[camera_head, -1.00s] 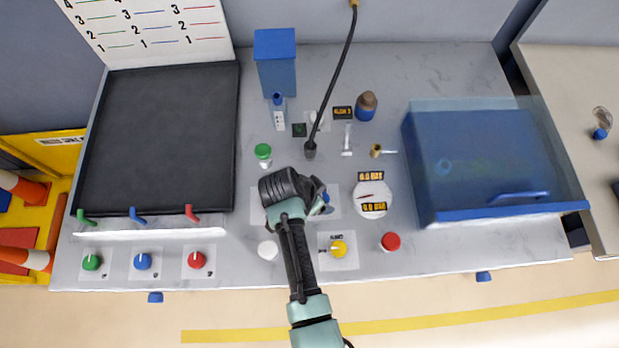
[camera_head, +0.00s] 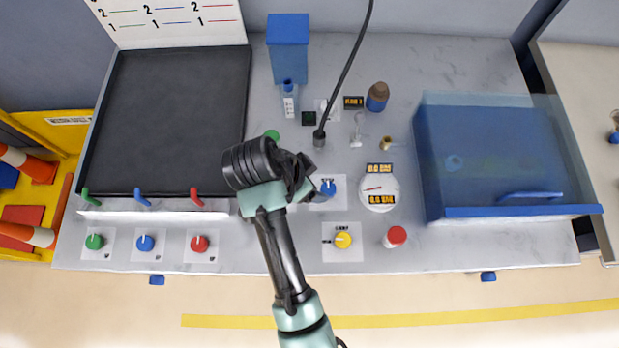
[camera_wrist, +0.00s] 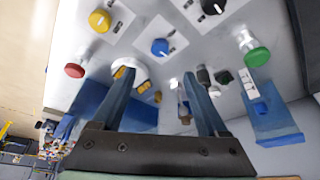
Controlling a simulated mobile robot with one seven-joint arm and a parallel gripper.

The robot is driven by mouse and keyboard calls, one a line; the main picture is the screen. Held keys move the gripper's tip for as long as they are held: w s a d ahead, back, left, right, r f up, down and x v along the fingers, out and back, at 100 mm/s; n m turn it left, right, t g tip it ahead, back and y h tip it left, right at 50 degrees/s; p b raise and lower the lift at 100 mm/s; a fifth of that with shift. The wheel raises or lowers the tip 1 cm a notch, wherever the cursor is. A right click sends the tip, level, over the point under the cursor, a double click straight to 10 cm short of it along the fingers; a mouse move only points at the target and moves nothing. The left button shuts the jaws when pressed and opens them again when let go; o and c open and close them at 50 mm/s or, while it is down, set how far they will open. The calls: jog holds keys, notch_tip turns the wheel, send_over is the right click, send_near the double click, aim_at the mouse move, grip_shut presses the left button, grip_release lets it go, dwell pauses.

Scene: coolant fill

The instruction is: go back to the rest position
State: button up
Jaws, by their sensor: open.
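My gripper (camera_head: 308,178) is over the middle of the grey workbench (camera_head: 450,238), reaching in from the front edge. In the wrist view its two blue fingers (camera_wrist: 157,76) stand apart with nothing held between them. In the head view it is beside the blue knob (camera_head: 327,187), and my wrist partly covers the green cap (camera_head: 272,136). The blue knob also shows in the wrist view (camera_wrist: 160,47), beyond the fingers. I cannot tell the exact height of the fingers above the bench.
A blue bin with a clear cover (camera_head: 480,150) stands right, a black tray (camera_head: 180,120) left. A blue box (camera_head: 288,50) and black hose (camera_head: 345,75) stand behind. A round gauge (camera_head: 378,190), yellow knob (camera_head: 343,240) and red cap (camera_head: 396,236) lie right of my arm.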

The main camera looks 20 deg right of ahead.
dwell(0.3)
jog(key=w+a+r+n+t+y+b, duration=0.15)
jog(key=w+r+n+t, duration=0.4)
jog(key=w+r, duration=0.85)
notch_tip(320, 180, up, 20)
jog(key=w+a+n+t, duration=0.2)
jog(key=w+a+t, duration=0.1)
jog(key=t, duration=0.6)
jog(key=s+a+r+n+t+y, duration=0.1)
jog(key=s+r+n+t, duration=0.1)
jog(key=s+r, duration=0.3)
jog(key=s+a+r+n+t+b, duration=0.1)
jog(key=s+r+t, duration=0.4)
jog(key=r, duration=0.8)
jog(key=s+r+n+t+y, duration=0.1)
jog(key=s+r+n+t, duration=0.2)
jog(key=r, duration=0.6)
jog(key=shift+s+a+r+t+y, duration=0.2)
jog(key=shift+s+a+t+y, duration=0.2)
jog(key=shift+s+t, duration=0.4)
jog(key=shift+s, duration=0.15)
